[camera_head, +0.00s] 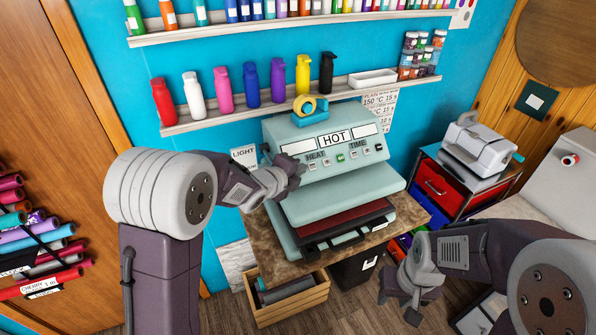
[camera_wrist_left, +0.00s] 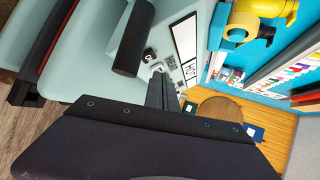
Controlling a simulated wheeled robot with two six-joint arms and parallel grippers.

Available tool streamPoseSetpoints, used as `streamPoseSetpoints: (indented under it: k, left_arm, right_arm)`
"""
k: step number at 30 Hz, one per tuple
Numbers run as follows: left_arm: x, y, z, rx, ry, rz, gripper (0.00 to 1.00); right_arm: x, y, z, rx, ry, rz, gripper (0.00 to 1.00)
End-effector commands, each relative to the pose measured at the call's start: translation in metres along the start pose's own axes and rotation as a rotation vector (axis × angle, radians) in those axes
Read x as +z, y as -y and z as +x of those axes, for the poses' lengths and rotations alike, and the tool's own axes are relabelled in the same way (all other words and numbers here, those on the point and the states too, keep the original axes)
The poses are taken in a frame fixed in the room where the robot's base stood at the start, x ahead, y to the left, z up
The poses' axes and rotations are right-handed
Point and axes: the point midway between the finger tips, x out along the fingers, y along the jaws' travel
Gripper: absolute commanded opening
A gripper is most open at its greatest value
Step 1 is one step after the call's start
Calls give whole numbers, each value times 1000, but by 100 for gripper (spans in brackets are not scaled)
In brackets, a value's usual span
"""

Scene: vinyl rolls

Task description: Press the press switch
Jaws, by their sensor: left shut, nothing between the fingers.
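The pale green heat press (camera_head: 345,185) stands on a brown-topped table, with a HOT sign and a control panel (camera_head: 345,155) holding small switches and knobs marked HEAT and TIME. My right gripper (camera_head: 398,307) is open and empty, low at right.
A dark cylinder (camera_wrist_left: 133,38) sticks out close beside the fingers in the left wrist view. A yellow tape roll in a blue dispenser (camera_head: 310,112) sits on top of the press. A wooden crate (camera_head: 290,302) stands below the table. A red drawer unit (camera_head: 440,185) stands right.

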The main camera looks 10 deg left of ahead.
Motion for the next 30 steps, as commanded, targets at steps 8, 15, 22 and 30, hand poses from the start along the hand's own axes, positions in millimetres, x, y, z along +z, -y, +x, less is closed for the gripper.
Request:
streamPoseSetpoints:
  k: [8, 15, 22, 30]
  left_arm:
    - [-18, 20, -25, -4, 0, 1, 0]
    - [-26, 26, -36, -2, 0, 0, 0]
    - [-26, 26, -36, -1, 0, 0, 0]
    - [-26, 26, -36, -1, 0, 0, 0]
  right_arm:
    - [0, 0, -3, 0, 0, 0, 36]
    - [0, 0, -4, 0, 0, 0, 36]
    - [0, 0, -4, 0, 0, 0, 36]
    - [0, 0, -4, 0, 0, 0, 36]
